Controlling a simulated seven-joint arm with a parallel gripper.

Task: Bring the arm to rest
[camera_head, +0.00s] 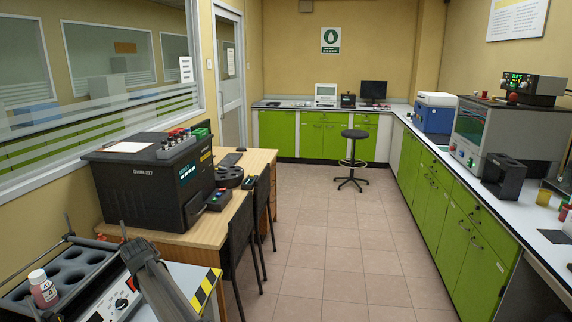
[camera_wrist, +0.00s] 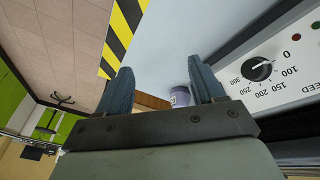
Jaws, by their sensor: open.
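My gripper (camera_wrist: 164,78) is open in the wrist view, its two dark blue-grey fingers spread apart with nothing held between them. A small pale purple container (camera_wrist: 180,97) with a white label shows beyond the gap, apart from the fingers as far as I can see. In the head view, my grey arm end rises at the lower left, beside a device with a dial (camera_head: 121,303). The fingertips are hard to make out there. The dial panel (camera_wrist: 290,70) also shows at the right of the wrist view.
A black holder with round wells (camera_head: 70,277) stands left of my arm, with a white-capped, red-labelled bottle (camera_head: 42,289) in it. Yellow-black striped tape (camera_head: 206,290) marks the bench's right edge. A black box (camera_head: 150,183) sits on the wooden desk beyond.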

